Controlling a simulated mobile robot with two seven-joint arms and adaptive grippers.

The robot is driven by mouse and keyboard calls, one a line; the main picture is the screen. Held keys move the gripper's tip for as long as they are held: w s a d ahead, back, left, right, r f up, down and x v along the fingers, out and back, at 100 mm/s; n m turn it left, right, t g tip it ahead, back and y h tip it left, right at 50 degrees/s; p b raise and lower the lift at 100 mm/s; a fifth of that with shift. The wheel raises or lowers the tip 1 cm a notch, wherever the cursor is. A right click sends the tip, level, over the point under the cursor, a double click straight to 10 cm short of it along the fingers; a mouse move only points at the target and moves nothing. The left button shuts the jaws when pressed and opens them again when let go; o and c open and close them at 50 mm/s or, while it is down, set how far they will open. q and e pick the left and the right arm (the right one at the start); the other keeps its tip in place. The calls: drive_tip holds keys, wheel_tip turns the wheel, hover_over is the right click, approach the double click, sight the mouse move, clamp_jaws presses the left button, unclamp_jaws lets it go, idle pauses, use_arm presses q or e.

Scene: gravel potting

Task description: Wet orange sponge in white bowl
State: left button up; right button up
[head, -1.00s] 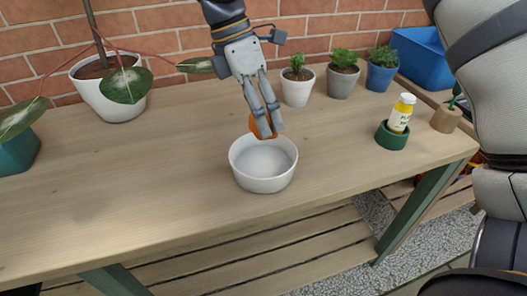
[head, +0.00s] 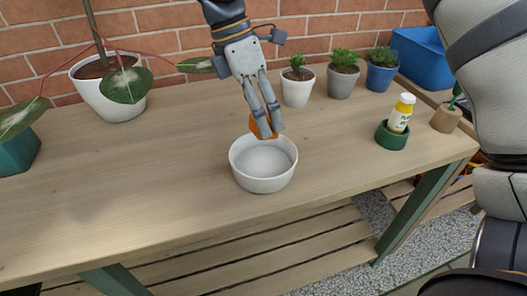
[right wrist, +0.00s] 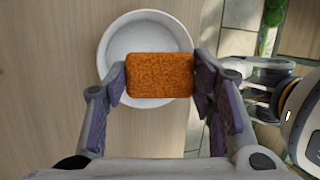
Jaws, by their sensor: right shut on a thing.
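The white bowl (head: 264,183) stands upright on the wooden table. The orange sponge (head: 262,125) is held above the bowl's far rim. My right gripper (head: 263,118) is shut on the sponge, with a finger at each end of it. In the right wrist view the sponge (right wrist: 160,75) covers part of the bowl (right wrist: 112,40), and my right gripper's fingers (right wrist: 160,82) press on its two short sides. The visible part of the bowl's inside looks plain; I cannot tell whether there is water in it.
Three small potted plants, in white (head: 297,90), grey (head: 341,82) and blue (head: 381,76) pots, stand behind on the right. A blue bin (head: 420,55) is at the back right. The table's left middle (head: 130,180) is clear.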

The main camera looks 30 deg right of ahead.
drive_tip(key=shift+r, duration=0.1)
idle(0.4)
drive_tip(key=shift+r, duration=1.95)
